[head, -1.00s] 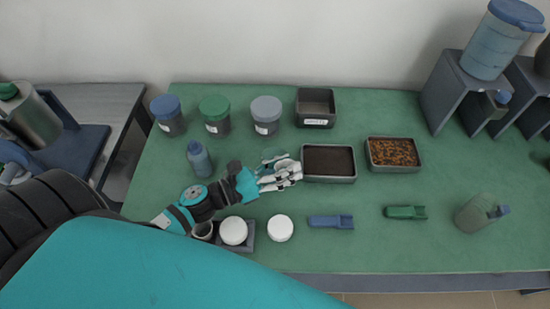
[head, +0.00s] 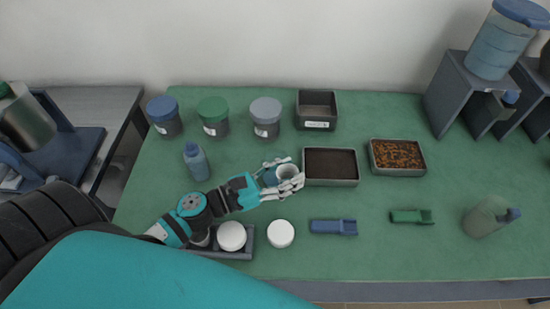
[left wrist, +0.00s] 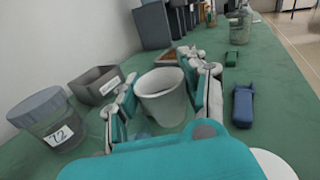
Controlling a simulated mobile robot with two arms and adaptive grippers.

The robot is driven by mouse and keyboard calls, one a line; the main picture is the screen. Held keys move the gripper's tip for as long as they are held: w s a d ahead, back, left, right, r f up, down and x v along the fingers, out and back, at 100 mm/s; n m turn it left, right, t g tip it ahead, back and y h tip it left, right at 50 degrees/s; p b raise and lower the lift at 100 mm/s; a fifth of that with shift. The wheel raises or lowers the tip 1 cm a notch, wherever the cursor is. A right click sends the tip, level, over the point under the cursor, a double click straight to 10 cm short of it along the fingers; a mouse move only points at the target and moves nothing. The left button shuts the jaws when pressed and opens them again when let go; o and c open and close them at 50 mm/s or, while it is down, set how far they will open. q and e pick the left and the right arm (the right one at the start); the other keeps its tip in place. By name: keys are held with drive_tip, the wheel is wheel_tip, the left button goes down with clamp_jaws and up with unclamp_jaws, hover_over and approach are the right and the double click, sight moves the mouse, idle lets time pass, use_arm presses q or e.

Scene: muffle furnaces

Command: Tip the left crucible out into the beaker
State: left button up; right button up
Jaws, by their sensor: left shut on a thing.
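My left gripper (head: 284,184) is shut on a pale, open-topped cup that looks like a crucible (head: 288,172), between its two fingers. In the left wrist view the crucible (left wrist: 163,97) stands roughly upright, slightly tilted, with its mouth up; its contents cannot be made out. The gripper is over the mat, just left of the dark-filled tray. Glassy edges show behind the fingers, but I cannot tell whether they are a beaker. A grey rack (head: 240,254) beneath my forearm holds a white-topped piece (head: 232,236); its left part is mostly hidden. My right gripper is not in view.
A white disc (head: 280,233) and blue scoop (head: 334,227) lie in front. The dark-filled tray (head: 331,183) and orange-filled tray (head: 397,169) are to the right. Lidded jars (head: 265,131) and a bottle (head: 196,161) stand behind and left.

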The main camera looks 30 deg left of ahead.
use_arm(q)
drive_tip(key=shift+r+p, duration=2.15)
drive_tip(key=shift+r, duration=0.3)
